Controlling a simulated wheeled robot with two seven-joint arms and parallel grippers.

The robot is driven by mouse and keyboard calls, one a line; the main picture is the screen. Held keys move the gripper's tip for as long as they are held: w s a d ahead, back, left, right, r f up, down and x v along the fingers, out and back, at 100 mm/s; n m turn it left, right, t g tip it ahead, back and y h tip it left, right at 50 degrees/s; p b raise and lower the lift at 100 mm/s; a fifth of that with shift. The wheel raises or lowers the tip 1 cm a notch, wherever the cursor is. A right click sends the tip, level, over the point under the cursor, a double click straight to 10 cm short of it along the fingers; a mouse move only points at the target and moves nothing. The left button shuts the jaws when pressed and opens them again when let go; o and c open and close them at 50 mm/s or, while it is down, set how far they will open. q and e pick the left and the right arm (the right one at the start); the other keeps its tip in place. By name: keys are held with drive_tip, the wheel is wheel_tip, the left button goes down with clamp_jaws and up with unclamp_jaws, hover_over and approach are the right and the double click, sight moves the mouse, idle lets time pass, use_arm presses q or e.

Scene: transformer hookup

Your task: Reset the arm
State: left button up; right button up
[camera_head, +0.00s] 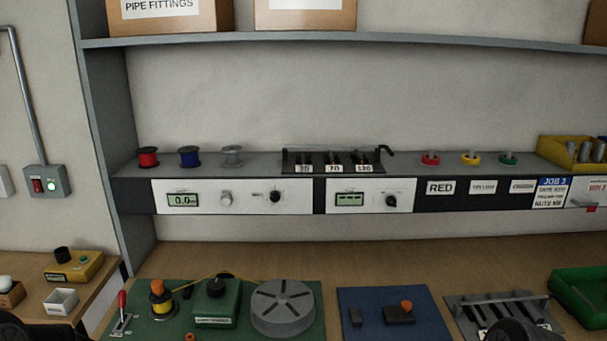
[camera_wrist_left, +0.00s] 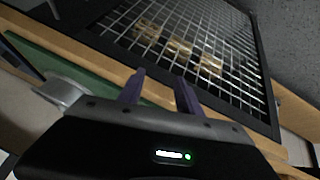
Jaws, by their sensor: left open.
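My left gripper (camera_wrist_left: 161,80) shows in the left wrist view with its two purple fingers apart and nothing between them. Beyond the fingertips is a black-framed wire grid (camera_wrist_left: 185,45) with blurred yellowish shapes behind it. A wooden edge (camera_wrist_left: 120,75) and a green surface (camera_wrist_left: 60,62) lie to the left of the fingers. In the head view neither gripper's fingers show; dark rounded parts at the bottom left and bottom right edges look like my arms. My right gripper is out of view.
On the bench in the head view are a green board (camera_head: 150,290) with a grey disc (camera_head: 283,307), a blue mat (camera_head: 425,318), a grey rack (camera_head: 475,302) and a green tray (camera_head: 583,290). An instrument panel (camera_head: 240,197) runs behind. The wooden strip before it is clear.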

use_arm(q)
drive_tip(key=s+d+f+g+h+b, duration=0.1)
drive_tip(key=s+d+f+g+b, duration=0.1)
drive_tip(key=s+d+f, duration=0.4)
drive_tip(key=s+d+f+g+h+b, duration=0.1)
drive_tip(key=s+d+f, duration=0.5)
drive_tip(key=s, duration=0.6)
drive_tip(key=s+d+f+g+b, duration=0.3)
drive_tip(key=s+d+f, duration=0.3)
drive_tip(key=s+f, duration=0.3)
drive_tip(key=shift+d+f+m+h, duration=0.2)
drive_tip(key=shift+f+m+h, duration=0.1)
drive_tip(key=shift+f+h, duration=0.15)
